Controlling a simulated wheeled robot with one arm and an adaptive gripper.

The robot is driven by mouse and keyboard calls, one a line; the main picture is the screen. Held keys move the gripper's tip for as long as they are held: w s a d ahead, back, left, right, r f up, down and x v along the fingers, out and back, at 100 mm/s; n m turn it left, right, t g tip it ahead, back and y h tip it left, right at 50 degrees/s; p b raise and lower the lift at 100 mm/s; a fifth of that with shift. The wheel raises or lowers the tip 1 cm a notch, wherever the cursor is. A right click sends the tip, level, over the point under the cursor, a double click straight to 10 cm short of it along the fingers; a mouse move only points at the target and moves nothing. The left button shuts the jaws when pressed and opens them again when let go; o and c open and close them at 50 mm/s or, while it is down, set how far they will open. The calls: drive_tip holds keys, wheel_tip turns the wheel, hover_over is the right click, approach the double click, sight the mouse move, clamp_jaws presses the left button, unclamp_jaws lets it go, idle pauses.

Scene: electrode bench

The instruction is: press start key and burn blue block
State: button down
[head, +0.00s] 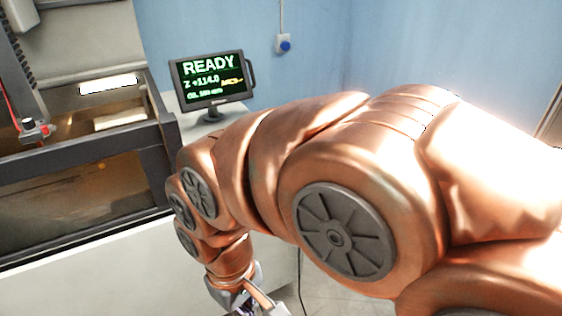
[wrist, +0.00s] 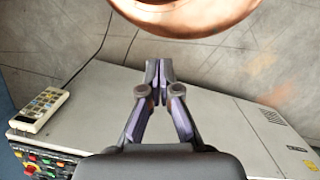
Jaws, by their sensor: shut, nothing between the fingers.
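My gripper (wrist: 157,66) is shut and empty, in the middle of the wrist view above the light grey cabinet. In the head view my gripper (head: 250,306) is partly cut off at the bottom edge. A dark control panel (wrist: 62,160) with red, green, yellow and white keys shows at the lower left of the wrist view, left of my gripper and apart from it. I cannot tell which key is start. The monitor (head: 210,82) in the head view reads "READY" and "Z +114.0". I make out no blue block in either view.
A pale handheld keypad (wrist: 42,106) with a cable lies on the grey cabinet (wrist: 225,135). A machine tank (head: 75,190) with a dark frame stands at the left of the head view. A blue round fitting (head: 285,45) is on the wall. My copper arm hides much of the head view.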

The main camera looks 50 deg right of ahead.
drive_tip(key=w+d+m+t+h+b, duration=0.4)
drive_tip(key=w+d+h, duration=0.4)
drive_tip(key=w+d, duration=3.1)
drive_tip(key=d+t+b, duration=0.1)
drive_tip(key=d, duration=0.3)
drive_tip(key=shift+r+m+h, duration=0.3)
drive_tip(key=shift+r, duration=0.05)
drive_tip(key=shift+f, duration=0.1)
wheel_tip(320, 180, down, 8)
drive_tip(key=shift+a+r+b, duration=0.1)
drive_tip(key=shift+r+b, duration=0.1)
drive_tip(key=shift+b, duration=1)
drive_tip(key=shift+f, duration=0.55)
